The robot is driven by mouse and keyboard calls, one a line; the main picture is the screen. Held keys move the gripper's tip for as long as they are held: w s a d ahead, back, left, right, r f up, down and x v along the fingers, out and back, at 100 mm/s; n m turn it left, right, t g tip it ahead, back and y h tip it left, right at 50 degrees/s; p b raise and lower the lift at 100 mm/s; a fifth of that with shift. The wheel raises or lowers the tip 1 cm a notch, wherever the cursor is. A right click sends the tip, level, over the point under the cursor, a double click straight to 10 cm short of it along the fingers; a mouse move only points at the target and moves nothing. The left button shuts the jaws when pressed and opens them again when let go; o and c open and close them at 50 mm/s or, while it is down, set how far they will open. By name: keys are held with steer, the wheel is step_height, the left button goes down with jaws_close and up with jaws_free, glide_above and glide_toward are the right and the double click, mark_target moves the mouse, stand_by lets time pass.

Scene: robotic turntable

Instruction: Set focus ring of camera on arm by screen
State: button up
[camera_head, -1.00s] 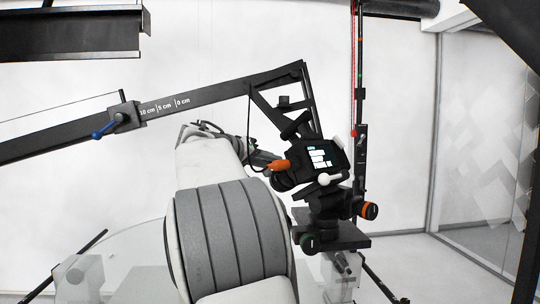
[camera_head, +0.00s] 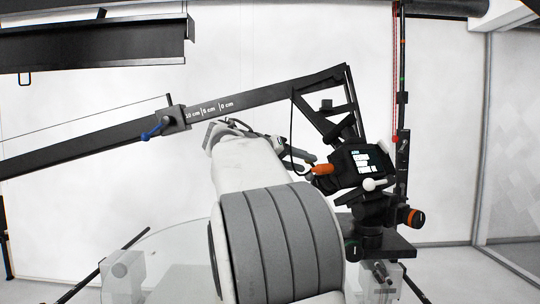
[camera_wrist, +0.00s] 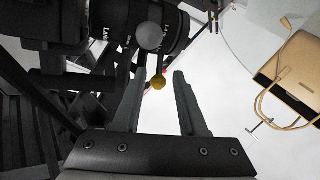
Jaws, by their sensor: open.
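The black camera (camera_head: 350,166) hangs at the end of the boom arm, and its small lit screen (camera_head: 368,163) shows lines of text too small to read. In the wrist view its black lens (camera_wrist: 115,22) with rings and white lettering fills the top left. A round grey knob (camera_wrist: 150,37) stands out from the lens ring. My gripper (camera_wrist: 159,73) is open, its two fingertips just below the lens and the grey knob. Nothing is visibly gripped.
The black boom (camera_head: 110,133) with a blue lever slopes across the head view. A dark vertical pole (camera_head: 402,120) stands behind the camera.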

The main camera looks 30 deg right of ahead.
steer(key=v, duration=1.3)
steer(key=shift+a, duration=0.35)
steer(key=shift+s+r, duration=0.1)
